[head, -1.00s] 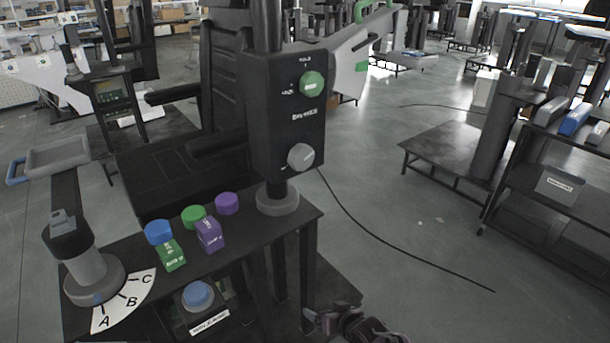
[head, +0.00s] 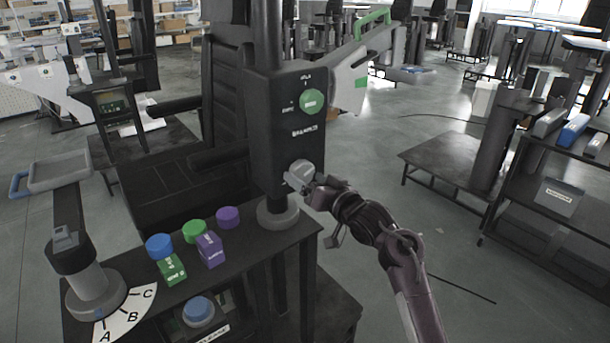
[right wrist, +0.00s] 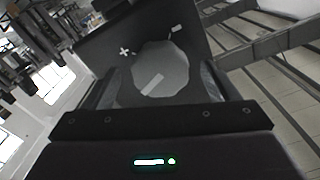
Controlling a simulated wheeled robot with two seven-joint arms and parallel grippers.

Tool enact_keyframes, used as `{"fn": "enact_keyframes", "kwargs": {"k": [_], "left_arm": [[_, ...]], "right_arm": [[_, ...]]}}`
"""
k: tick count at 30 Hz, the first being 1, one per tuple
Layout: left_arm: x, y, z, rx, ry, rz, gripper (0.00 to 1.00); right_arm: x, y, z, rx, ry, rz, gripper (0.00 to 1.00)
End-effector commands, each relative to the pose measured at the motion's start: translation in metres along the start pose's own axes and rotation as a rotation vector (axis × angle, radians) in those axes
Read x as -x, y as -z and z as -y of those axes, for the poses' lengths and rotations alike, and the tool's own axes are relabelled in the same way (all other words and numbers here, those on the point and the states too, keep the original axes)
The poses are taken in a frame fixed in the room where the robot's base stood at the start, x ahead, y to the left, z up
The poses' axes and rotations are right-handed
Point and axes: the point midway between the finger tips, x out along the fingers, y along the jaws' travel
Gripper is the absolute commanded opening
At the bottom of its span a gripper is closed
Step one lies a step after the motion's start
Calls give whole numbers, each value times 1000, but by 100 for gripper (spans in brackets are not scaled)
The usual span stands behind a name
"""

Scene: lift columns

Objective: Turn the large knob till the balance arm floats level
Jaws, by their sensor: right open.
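The black control box (head: 280,140) on the column carries a large grey knob (head: 302,167) low on its front and a green knob (head: 312,101) above it. My right gripper (head: 299,183) is open at the grey knob and partly covers it. In the right wrist view the grey knob (right wrist: 160,68), with a pale pointer bar, lies between the two fingers; whether they touch it I cannot tell. A pale arm with a green handle (head: 373,22) behind the box slopes upward to the right; I take it for the balance arm. My left gripper is out of view.
A grey lever (head: 75,250) with an A-B-C scale (head: 130,313) stands at left. A black shelf (head: 555,195) stands at right. Floor between is mostly clear, with a cable.

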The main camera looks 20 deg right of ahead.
Motion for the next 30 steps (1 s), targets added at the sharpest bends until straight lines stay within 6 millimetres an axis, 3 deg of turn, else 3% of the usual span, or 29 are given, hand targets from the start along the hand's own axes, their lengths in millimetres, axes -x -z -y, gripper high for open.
{"fn": "enact_keyframes", "kwargs": {"k": [4,13,23,30], "left_arm": [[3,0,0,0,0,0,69],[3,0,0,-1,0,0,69],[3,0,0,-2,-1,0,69],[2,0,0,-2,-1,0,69]], "right_arm": [[-14,1,0,0,0,-1,81],[-16,-1,0,1,0,0,81],[-16,0,0,1,0,0,39],[-16,-1,0,20,-1,0,36]]}}
